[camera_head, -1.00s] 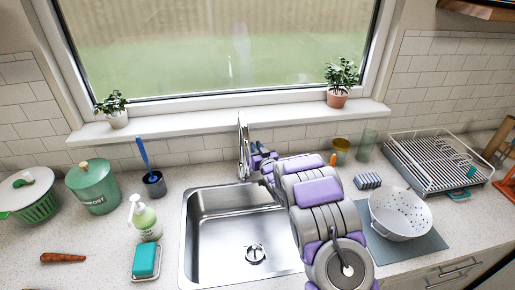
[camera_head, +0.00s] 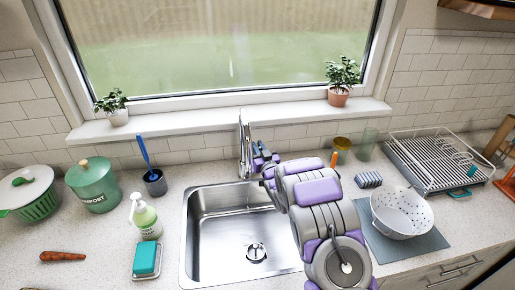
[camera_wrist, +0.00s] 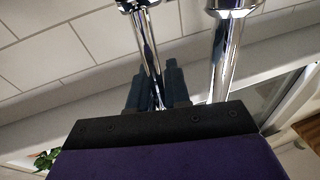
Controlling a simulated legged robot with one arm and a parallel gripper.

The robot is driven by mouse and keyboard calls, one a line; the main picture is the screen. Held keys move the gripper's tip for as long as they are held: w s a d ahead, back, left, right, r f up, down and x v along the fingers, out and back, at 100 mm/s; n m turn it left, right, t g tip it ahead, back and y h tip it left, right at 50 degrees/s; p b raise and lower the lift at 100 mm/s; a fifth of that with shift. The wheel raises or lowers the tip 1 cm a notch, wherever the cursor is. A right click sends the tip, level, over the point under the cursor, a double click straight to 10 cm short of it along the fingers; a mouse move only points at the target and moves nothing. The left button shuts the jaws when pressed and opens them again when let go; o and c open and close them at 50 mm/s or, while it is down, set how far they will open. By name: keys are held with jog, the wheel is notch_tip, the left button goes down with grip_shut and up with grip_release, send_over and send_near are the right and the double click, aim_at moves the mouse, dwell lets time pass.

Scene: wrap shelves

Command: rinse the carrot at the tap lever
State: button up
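The brownish-orange carrot (camera_head: 62,256) lies on the counter at the far left, well away from my gripper. The chrome tap (camera_head: 243,148) stands behind the sink; its thick chrome column also shows in the wrist view (camera_wrist: 223,55). In the wrist view, a slimmer chrome rod (camera_wrist: 147,40), which looks like the tap lever, runs down between the two dark fingertips (camera_wrist: 155,75). The fingers are close around it in the picture; I cannot tell if they touch it. No water is seen running.
The steel sink (camera_head: 190,235) is empty. Left of it stand a soap bottle (camera_head: 145,218), a teal sponge (camera_head: 146,258), a brush cup (camera_head: 155,183) and a compost bin (camera_head: 92,187). Right are a colander (camera_head: 400,215), glasses (camera_head: 365,145) and a dish rack (camera_head: 435,160).

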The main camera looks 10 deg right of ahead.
jog(key=o, duration=0.3)
jog(key=shift+o, duration=0.2)
jog(key=shift+s, duration=0.15)
jog(key=p+v, duration=0.2)
jog(key=v, duration=1.5)
jog(key=shift+f, duration=0.25)
jog(key=shift+d+r, duration=0.1)
